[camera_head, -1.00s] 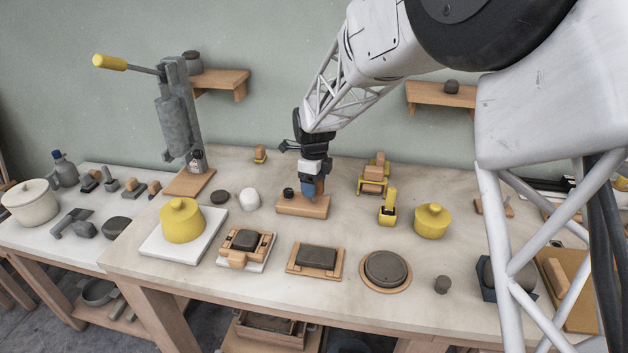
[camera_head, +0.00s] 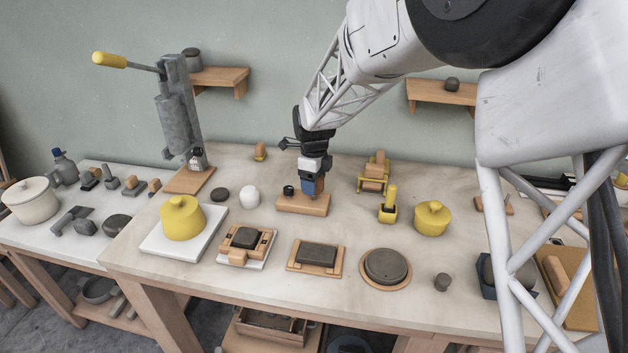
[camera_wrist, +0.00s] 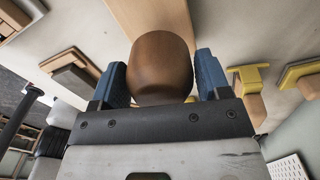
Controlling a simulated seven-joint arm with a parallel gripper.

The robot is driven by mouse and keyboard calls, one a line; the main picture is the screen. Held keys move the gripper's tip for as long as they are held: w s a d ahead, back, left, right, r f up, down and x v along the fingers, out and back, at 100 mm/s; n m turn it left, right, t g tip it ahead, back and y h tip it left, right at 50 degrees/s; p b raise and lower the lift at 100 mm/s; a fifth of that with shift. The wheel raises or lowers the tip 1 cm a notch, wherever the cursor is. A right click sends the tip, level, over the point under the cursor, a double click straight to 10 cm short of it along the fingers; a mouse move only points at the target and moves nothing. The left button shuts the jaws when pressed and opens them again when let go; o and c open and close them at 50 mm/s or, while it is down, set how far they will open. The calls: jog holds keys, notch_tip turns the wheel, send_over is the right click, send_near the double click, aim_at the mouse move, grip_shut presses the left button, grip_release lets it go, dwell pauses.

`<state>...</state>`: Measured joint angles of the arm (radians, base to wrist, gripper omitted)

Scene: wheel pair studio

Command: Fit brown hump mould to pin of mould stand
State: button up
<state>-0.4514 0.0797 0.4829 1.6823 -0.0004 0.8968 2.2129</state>
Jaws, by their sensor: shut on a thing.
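The brown hump mould (camera_wrist: 161,68) is a rounded, smooth piece in the wrist view. My gripper (camera_wrist: 162,82) is shut on it, one blue finger on each side. In the head view my gripper (camera_head: 312,188) is low over the right part of a wooden block (camera_head: 296,208), which looks like the mould stand. This block also shows behind the mould in the wrist view (camera_wrist: 150,18). The pin is hidden, and I cannot tell whether the mould touches it. A small dark cup-like piece (camera_head: 288,191) sits on the block's left part.
A white dome (camera_head: 250,197) stands left of the block. A yellow scoop-like tool (camera_head: 388,209) and a yellow lidded pot (camera_head: 432,218) stand to the right. A dark slab in a wooden frame (camera_head: 316,254) and a round dark disc (camera_head: 386,266) lie in front.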

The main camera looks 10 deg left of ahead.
jog(key=shift+f, duration=1.9)
dwell(0.9)
jog(key=o, duration=1)
jog(key=shift+r, duration=3.85)
jog(key=shift+d+r, duration=0.1)
